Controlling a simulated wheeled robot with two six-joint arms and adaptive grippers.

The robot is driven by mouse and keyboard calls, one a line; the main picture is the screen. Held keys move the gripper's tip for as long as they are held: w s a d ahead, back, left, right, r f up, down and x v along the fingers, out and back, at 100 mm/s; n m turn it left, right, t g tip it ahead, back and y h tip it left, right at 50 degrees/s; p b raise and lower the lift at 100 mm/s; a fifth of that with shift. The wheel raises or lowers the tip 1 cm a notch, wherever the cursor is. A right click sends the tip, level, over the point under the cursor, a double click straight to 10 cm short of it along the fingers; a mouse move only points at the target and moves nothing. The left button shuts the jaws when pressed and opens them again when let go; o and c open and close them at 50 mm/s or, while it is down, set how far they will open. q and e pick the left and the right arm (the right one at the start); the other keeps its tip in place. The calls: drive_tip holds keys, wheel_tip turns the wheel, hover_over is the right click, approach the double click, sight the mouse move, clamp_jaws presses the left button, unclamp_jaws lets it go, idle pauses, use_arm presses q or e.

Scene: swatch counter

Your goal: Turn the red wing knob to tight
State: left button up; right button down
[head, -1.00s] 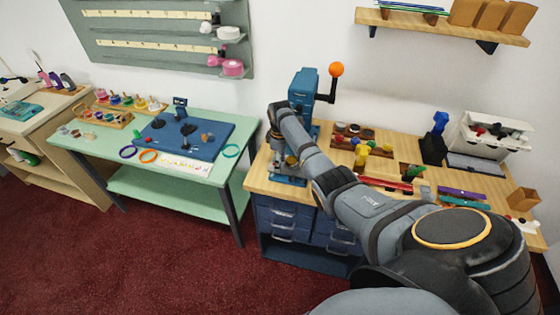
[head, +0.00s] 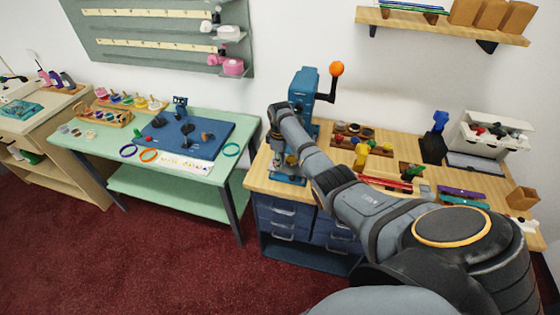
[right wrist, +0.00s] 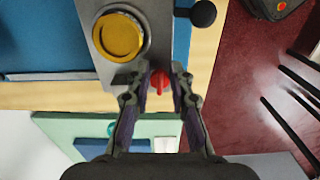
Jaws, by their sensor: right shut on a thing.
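The red wing knob (right wrist: 160,82) shows in the right wrist view at the edge of a grey metal plate (right wrist: 98,50), just below a round yellow disc (right wrist: 118,37). My right gripper (right wrist: 160,76) has one fingertip on each side of the knob and is shut on it. In the head view my right arm reaches across the wooden workbench to the blue press (head: 303,95); the knob cannot be made out there, and my forearm covers part of the press. Any tight mark is not readable. My left gripper is not in view.
The press has a lever with an orange ball (head: 337,68). The wooden workbench (head: 262,183) carries several tools and jars, and a white bin (head: 492,130). A green table (head: 225,170) with a blue mat stands to the left, with a gap between. A shelf (head: 440,28) hangs above.

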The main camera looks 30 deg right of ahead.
drive_tip(key=m+p, duration=0.2)
drive_tip(key=m, duration=0.1)
drive_tip(key=shift+s+a+r+p, duration=0.1)
drive_tip(key=shift+a+r+p, duration=0.1)
drive_tip(key=shift+p, duration=0.15)
drive_tip(key=m+p, duration=0.2)
drive_tip(key=m, duration=0.3)
drive_tip(key=shift+a, duration=0.2)
drive_tip(key=m, duration=0.3)
drive_tip(key=m+p, duration=0.1)
drive_tip(key=shift+a+f+m, duration=0.1)
drive_tip(key=shift+a+m, duration=0.15)
drive_tip(key=shift+m, duration=0.05)
drive_tip(key=m, duration=0.4)
drive_tip(key=shift+w+a+m+p, duration=0.2)
drive_tip(key=shift+a+m+p, duration=0.05)
drive_tip(key=shift+m+p, duration=0.15)
drive_tip(key=shift+f, duration=0.1)
drive_tip(key=c, duration=1.2)
unclamp_jaws()
wheel_tip(320, 180, up, 12)
